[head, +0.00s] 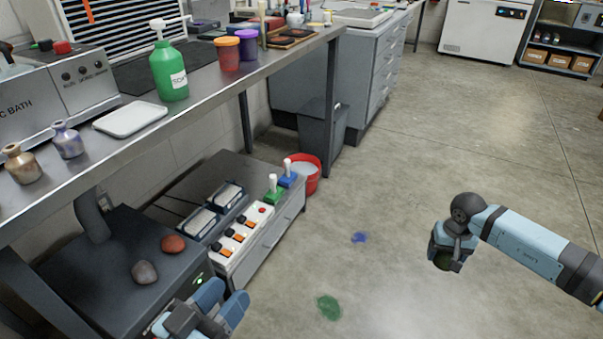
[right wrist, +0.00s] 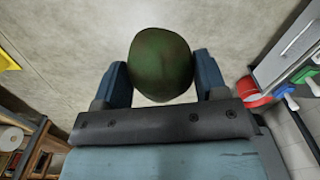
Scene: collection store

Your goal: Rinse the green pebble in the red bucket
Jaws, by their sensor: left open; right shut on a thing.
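The green pebble (right wrist: 160,64) is dark green with brownish patches. My right gripper (right wrist: 160,80) is shut on it, with one finger on each side. In the head view the right gripper (head: 447,258) holds the pebble (head: 443,262) over the open floor at the right. The red bucket (head: 309,182) stands on the floor past the far end of the low cabinet, with pale liquid inside. The bucket also shows at the right of the right wrist view (right wrist: 252,91). My right gripper is well apart from it. My left gripper (head: 222,309) is open and empty at the bottom left.
A reddish pebble (head: 173,244) and a grey pebble (head: 145,272) lie on a dark box top. Green (head: 273,194) and blue (head: 288,178) white-handled things stand on the low cabinet near the bucket. Green (head: 328,307) and blue (head: 360,237) patches mark the otherwise clear floor.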

